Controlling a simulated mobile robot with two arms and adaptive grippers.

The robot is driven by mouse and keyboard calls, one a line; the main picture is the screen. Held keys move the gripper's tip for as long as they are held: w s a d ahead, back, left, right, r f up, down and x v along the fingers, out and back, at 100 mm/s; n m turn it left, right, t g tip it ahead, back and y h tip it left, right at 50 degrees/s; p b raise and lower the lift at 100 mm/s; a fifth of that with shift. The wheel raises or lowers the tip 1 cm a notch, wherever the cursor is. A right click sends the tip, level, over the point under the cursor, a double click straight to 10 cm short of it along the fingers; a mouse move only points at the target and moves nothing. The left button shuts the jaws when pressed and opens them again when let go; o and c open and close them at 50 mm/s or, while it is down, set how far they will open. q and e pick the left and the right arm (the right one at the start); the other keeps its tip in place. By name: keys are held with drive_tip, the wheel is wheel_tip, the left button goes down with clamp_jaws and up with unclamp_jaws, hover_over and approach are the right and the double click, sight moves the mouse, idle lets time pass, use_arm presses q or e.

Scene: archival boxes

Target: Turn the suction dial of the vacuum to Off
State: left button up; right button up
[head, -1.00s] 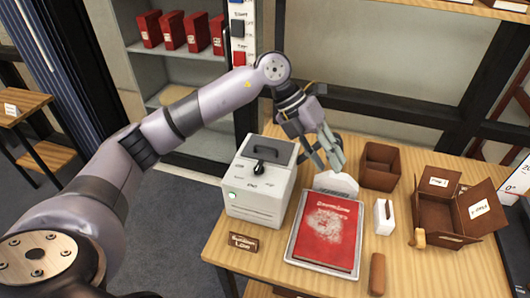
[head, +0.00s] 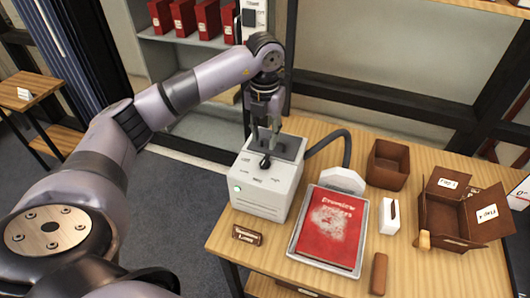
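The vacuum (head: 262,193) is a white box with a grey top panel, a small green light on its front left and a dark hose at its right. Its suction dial (head: 265,162) is a black knob on the sloped face with small labels around it, too small to read surely. My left gripper (head: 264,143) points down over the vacuum's top, with its fingertips right at or just behind the dial. Whether the fingers touch the dial or are closed on it I cannot tell. My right gripper is not in view.
A red book (head: 330,225) lies in a tray right of the vacuum, with a white nozzle (head: 342,180) behind it. A brown open box (head: 387,164), a white block (head: 389,215) and a larger open carton (head: 455,212) stand further right.

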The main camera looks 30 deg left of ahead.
sight(265, 159)
use_arm(q)
wheel_tip(265, 159, down, 7)
drive_tip(key=shift+f+p, duration=0.1)
drive_tip(key=shift+p, duration=0.75)
drive_tip(key=shift+f, duration=0.45)
clamp_jaws()
